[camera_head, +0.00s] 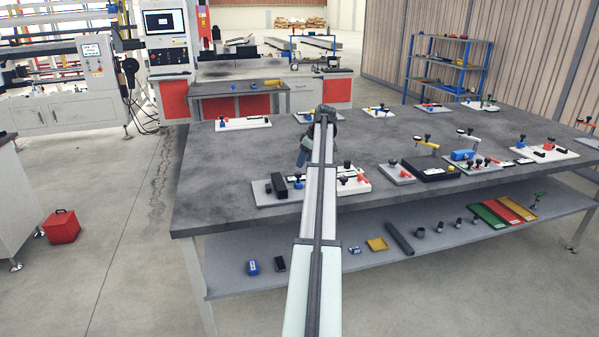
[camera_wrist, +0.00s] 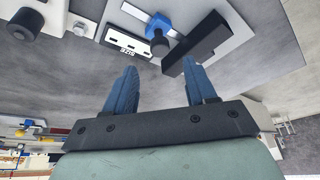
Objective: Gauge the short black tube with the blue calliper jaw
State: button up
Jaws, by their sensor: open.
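My gripper (camera_wrist: 160,78) is open, its two blue fingers apart with nothing between them. In the head view my gripper (camera_head: 303,157) is above the front part of the grey table, partly hidden by my own arm. In the wrist view a blue piece, apparently the calliper jaw (camera_wrist: 159,24), is beyond the fingertips. A short dark cylinder (camera_wrist: 158,47) is right by it; whether it is the short black tube, I cannot tell. A black bar (camera_wrist: 196,43) and a white marked scale (camera_wrist: 127,41) flank them. The blue piece (camera_head: 268,188) also shows small in the head view.
More fixture boards with knobs and clamps stand on the table (camera_head: 235,160), several at the right, such as a yellow-handled clamp (camera_head: 427,146). A lower shelf (camera_head: 330,266) holds a long dark tube (camera_head: 399,238) and several short dark cylinders. The table's left part is mostly clear.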

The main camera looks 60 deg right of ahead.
aim_at(298, 173)
jog(key=x, duration=0.6)
jog(key=shift+w+f, duration=0.2)
jog(key=shift+f, duration=0.1)
jog(key=shift+c, duration=0.4)
grip_shut()
